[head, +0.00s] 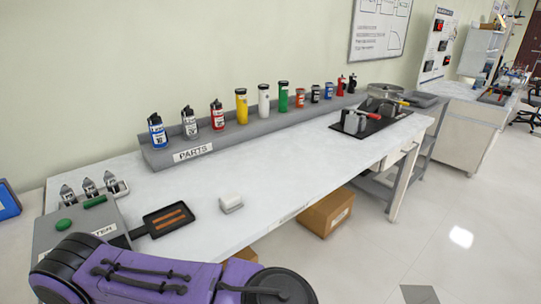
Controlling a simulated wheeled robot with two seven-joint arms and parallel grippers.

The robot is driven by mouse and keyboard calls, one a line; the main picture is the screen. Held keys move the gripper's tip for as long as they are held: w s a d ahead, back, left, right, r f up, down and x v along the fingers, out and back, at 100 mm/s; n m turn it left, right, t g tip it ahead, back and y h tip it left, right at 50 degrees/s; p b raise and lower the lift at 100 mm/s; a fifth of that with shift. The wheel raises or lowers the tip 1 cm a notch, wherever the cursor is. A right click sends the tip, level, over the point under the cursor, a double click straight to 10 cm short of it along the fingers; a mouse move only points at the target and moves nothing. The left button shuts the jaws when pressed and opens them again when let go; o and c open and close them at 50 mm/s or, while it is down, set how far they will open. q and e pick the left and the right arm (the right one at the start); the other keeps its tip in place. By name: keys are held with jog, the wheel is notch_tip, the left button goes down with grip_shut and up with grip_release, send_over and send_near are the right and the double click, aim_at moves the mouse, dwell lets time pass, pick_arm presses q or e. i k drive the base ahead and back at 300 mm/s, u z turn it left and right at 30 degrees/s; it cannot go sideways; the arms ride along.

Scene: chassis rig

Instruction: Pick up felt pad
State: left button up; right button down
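I cannot identify the felt pad with certainty. A small whitish block (231,203) lies by itself near the front edge of the white workbench (290,170); it may be the pad, but it is too small to tell. A black tray (146,229) with brown strips in it lies to its left. A purple arm of mine (130,272) crosses the bottom left, in front of the bench. Neither of my grippers shows in the head view.
A grey parts shelf (160,161) with several coloured bottles runs along the back. A grey tester box (68,237) stands at the left. A black mat (369,128) with metal parts lies at the right end. A cardboard box (326,212) is under the bench. The bench's middle is clear.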

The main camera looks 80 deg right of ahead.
aim_at(232, 202)
jog(key=z, duration=2.4)
